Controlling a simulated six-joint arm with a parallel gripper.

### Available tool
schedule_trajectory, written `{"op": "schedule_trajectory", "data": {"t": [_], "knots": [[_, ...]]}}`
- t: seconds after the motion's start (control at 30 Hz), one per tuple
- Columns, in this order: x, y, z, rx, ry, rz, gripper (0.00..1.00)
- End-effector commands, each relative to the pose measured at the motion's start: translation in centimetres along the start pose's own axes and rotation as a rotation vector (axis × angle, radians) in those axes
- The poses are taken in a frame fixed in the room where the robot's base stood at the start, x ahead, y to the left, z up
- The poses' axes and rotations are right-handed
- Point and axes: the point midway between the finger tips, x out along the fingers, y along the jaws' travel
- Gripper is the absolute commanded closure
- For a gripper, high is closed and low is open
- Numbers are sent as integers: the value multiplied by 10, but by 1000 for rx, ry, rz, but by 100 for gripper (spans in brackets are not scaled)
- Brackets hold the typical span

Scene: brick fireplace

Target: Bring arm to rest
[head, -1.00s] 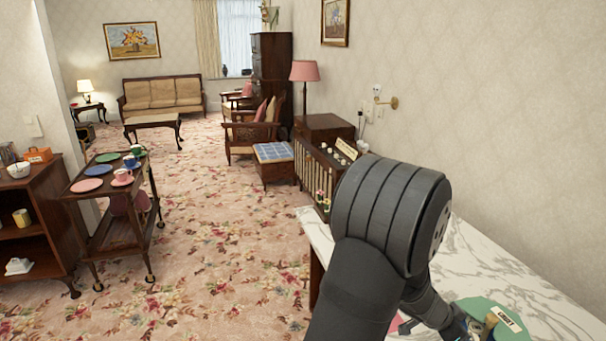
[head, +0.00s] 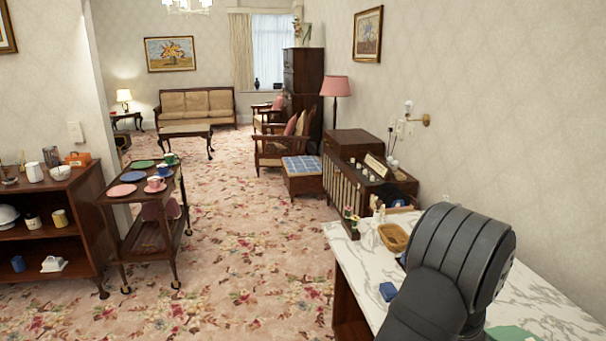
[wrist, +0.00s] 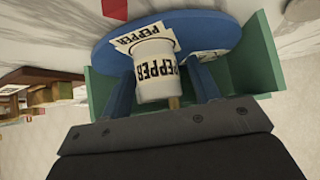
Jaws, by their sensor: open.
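My arm (head: 462,255) crosses the lower right of the head view over the marble counter (head: 545,305); my gripper is not visible there. In the wrist view the dark body of my gripper (wrist: 165,85) fills the bottom, and its jaws are open. In front of it is a white pot (wrist: 154,72) labelled PEPPER, with a blue round plate (wrist: 105,50) and green panels (wrist: 252,60) behind. I cannot tell whether the pot touches the jaws.
A wicker basket (head: 393,237) and a small blue block (head: 388,291) lie on the counter, left of my arm. A green piece (head: 512,334) shows at the bottom edge. A trolley (head: 152,238) with plates and cups stands left. Carpet between is clear.

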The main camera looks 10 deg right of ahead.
Motion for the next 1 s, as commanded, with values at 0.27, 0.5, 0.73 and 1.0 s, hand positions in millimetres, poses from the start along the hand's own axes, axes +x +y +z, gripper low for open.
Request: {"op": "schedule_trajectory", "data": {"t": [0.27, 0.5, 0.73, 1.0], "knots": [[-11, -1, -1, 1, 2, -1, 43], [-46, -1, -1, 1, 2, -3, 43], [-82, -1, -1, 1, 2, -2, 43], [-124, 0, 0, 1, 2, -2, 43]]}}
